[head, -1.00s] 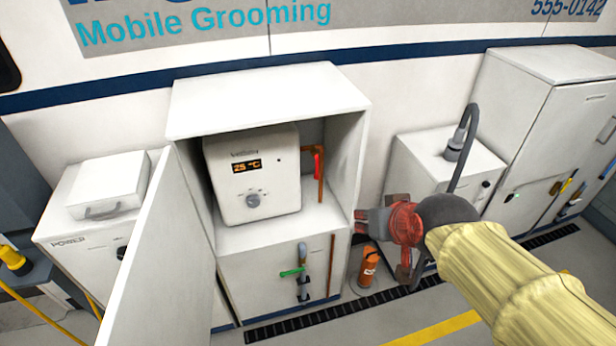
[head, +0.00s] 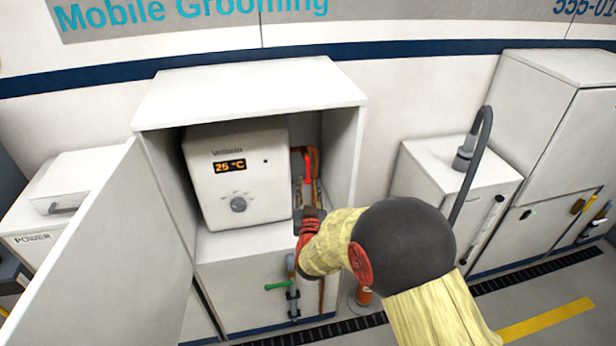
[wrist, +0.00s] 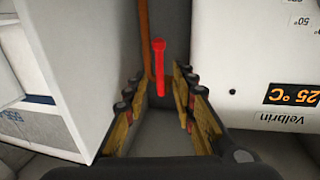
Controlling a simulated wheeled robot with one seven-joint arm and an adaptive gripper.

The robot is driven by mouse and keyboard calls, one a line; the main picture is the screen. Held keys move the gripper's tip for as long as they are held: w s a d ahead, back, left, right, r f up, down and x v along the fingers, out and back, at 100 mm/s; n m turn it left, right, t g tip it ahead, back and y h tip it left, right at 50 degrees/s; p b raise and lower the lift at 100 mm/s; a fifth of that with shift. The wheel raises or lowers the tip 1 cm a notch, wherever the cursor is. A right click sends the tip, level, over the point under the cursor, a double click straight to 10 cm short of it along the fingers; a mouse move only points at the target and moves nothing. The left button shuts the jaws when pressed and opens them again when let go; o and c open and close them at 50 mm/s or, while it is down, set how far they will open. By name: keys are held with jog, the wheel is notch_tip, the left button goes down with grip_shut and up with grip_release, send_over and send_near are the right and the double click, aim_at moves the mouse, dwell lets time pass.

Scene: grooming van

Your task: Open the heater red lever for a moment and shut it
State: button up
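The white heater (head: 235,180) with a dial and a "25 °C" display sits inside an open white cabinet. Its red lever (head: 308,160) is on the copper pipe to the heater's right and hangs down. In the wrist view the red lever (wrist: 159,65) points at the gap between my fingers. My gripper (head: 309,188) reaches into the cabinet just below the lever, between heater and right wall. In the wrist view my gripper (wrist: 160,82) is open, with a finger on each side of the lever's lower end. I cannot tell whether they touch it.
The cabinet's right wall (head: 341,165) and the heater leave a narrow gap around my gripper. The open cabinet door (head: 90,260) stands at the left. A green-handled valve (head: 279,286) is on the front below. A white unit with a grey hose (head: 455,165) stands to the right.

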aim_at(308, 175)
jog(key=w, duration=0.2)
jog(key=w+b, duration=0.1)
jog(key=w, duration=0.1)
jog(key=w+b, duration=0.1)
jog(key=w, duration=0.2)
jog(key=shift+w+a, duration=0.1)
jog(key=shift+a, duration=0.15)
jog(key=shift+c, duration=0.4)
grip_shut()
